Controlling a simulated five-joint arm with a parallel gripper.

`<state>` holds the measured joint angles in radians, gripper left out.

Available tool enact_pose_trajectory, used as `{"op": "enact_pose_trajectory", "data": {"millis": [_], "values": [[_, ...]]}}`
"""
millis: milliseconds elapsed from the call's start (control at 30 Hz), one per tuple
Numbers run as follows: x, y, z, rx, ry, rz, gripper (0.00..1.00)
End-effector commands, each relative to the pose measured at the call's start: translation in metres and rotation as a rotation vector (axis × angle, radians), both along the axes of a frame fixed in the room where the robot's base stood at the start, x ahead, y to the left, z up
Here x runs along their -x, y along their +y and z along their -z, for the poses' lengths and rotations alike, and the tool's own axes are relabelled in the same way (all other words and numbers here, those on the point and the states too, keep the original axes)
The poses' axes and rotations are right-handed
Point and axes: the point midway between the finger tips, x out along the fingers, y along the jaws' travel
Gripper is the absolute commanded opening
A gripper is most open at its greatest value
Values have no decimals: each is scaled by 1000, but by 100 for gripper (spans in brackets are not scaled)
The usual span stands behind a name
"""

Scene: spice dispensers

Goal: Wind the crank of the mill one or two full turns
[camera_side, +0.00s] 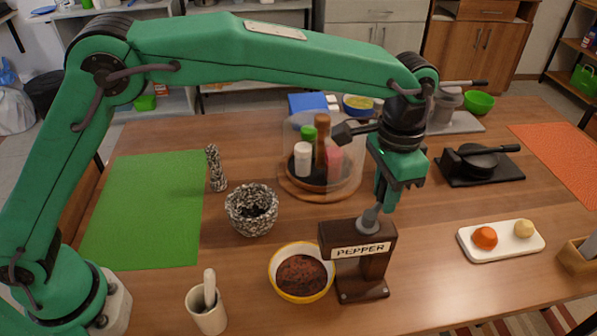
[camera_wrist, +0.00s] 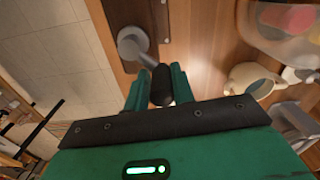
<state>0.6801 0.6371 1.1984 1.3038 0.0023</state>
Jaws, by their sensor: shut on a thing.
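The mill is a dark brown block stand labelled PEPPER (camera_side: 360,270), upright on the table. Its grey metal crank (camera_side: 369,219) sits on top. In the wrist view the crank's round hub and grey arm (camera_wrist: 134,42) lead to a black knob (camera_wrist: 162,84). My gripper (camera_side: 388,203) reaches down from above, just right of the crank hub. In the wrist view its green fingers (camera_wrist: 158,90) stand on both sides of the black knob and are shut on it. In the side view the fingers hide the knob.
A yellow-rimmed bowl (camera_side: 302,298) of brown grounds stands against the mill's left. A speckled bowl (camera_side: 251,213) and white mortar (camera_side: 207,318) are farther left. A covered turntable (camera_side: 292,190) with bottles stands behind. A white tray (camera_side: 512,251) lies to the right.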

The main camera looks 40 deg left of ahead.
Motion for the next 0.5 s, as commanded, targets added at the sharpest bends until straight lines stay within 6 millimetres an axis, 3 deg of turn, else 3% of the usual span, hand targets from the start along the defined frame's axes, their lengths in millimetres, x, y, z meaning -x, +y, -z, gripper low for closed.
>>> {"op": "enact_pose_trajectory", "data": {"millis": [500], "values": [[5,23,-4,-2,2,-491,2]]}}
